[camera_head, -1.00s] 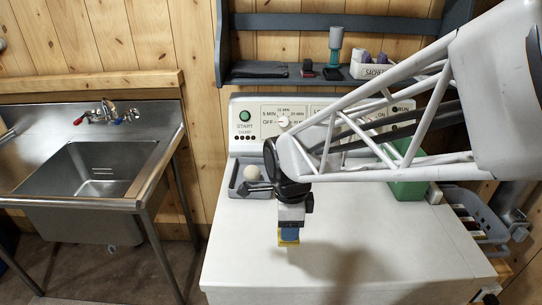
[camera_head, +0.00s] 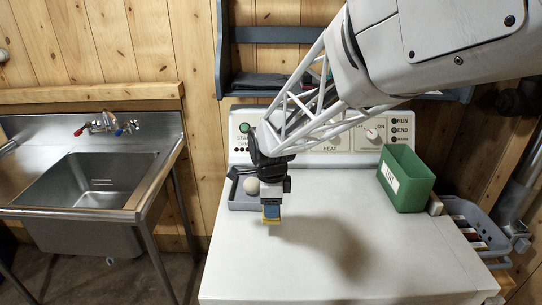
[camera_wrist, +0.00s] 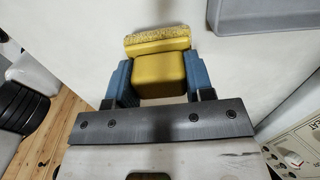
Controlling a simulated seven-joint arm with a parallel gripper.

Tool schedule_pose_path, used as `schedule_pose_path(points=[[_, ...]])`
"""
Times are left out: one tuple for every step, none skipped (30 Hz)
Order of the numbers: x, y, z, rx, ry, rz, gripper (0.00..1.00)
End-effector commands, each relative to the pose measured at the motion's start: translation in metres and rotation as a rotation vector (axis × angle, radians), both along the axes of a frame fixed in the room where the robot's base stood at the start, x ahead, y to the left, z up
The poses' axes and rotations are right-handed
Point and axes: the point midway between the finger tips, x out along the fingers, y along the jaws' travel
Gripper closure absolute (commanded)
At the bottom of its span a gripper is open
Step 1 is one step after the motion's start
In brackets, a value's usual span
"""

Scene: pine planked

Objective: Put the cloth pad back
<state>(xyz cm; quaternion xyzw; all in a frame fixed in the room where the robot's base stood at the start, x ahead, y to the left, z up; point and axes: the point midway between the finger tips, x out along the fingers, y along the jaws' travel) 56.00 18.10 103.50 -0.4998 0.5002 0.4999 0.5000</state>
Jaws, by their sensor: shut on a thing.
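My gripper (camera_head: 271,209) is shut on a yellow pad (camera_head: 274,221) and holds it above the white machine top (camera_head: 330,265). In the wrist view, the yellow pad (camera_wrist: 158,70) sits between my gripper's two blue fingers (camera_wrist: 158,82). It has a smooth yellow body and a rough, fuzzy strip at its far end. The pad appears clear of the surface, with a shadow to its right. A dark folded cloth (camera_head: 258,82) lies on the wall shelf (camera_head: 268,35); my arm hides much of that shelf.
A grey tray (camera_head: 236,199) with a pale ball (camera_head: 251,186) lies at the back left of the top. A green bin (camera_head: 407,180) stands at the back right, and a blue-grey rack (camera_head: 480,225) hangs off the right side. A steel sink (camera_head: 95,180) is at left. The front top is clear.

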Motion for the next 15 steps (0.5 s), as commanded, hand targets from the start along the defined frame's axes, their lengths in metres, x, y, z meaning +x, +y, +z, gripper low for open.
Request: schedule_pose_path(points=[[0.0045,0.0014,0.0001,0.0,-0.001,0.0,0.82],[0.0063,0.002,-0.0001,0.0,-0.001,0.0,0.82],[0.0082,0.0026,-0.0004,0.0,-0.001,0.0,0.82],[0.0092,0.003,-0.0006,0.0,-0.001,0.0,0.82],[0.0099,0.0032,-0.0008,0.0,0.0,0.0,0.82],[0.0106,0.0034,-0.0009,0.0,0.0,0.0,0.82],[0.0109,0.0035,-0.001,0.0,0.0,0.0,0.82],[0.011,0.0035,-0.001,0.0,0.0,0.0,0.82],[0.011,0.0035,-0.001,0.0,0.0,0.0,0.82],[0.0109,0.0035,-0.0009,0.0,0.0,0.0,0.82],[0.0109,0.0035,-0.0009,0.0,0.0,0.0,0.82],[0.0108,0.0035,-0.0009,0.0,0.0,0.0,0.82],[0.0108,0.0035,-0.0009,0.0,0.0,0.0,0.82],[0.0108,0.0035,-0.0009,0.0,0.0,0.0,0.82],[0.0107,0.0035,-0.0011,0.0,0.0,0.0,0.82]])
